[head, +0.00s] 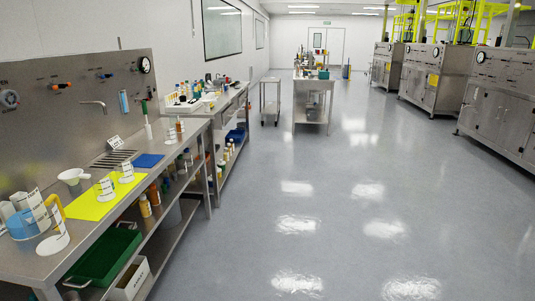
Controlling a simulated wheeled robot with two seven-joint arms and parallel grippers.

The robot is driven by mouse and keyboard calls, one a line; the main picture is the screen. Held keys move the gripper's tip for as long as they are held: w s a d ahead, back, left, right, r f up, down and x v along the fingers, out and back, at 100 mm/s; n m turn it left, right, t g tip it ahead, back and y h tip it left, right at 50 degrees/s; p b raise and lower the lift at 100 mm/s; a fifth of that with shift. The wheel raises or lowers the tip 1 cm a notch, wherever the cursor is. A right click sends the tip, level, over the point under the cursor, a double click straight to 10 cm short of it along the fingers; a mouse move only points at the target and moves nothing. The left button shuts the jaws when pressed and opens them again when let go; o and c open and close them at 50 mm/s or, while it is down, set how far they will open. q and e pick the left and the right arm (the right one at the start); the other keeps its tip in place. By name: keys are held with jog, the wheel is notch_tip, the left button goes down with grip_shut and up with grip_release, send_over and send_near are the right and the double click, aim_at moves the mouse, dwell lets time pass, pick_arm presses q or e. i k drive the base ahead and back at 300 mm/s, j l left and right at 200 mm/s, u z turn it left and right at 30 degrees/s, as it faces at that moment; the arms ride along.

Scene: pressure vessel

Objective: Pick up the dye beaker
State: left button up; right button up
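Neither of my grippers shows in the head view. Two small clear beakers with dark markings, a nearer one (105,188) and a farther one (126,172), stand on a yellow mat (88,208) on the steel bench at the left. The labels are too small to read, so I cannot tell which is the dye beaker.
A green tray (108,256) sits on the shelf below. The floor (300,220) to the right is clear.

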aim_at(179, 125)
jog(key=i, duration=2.2)
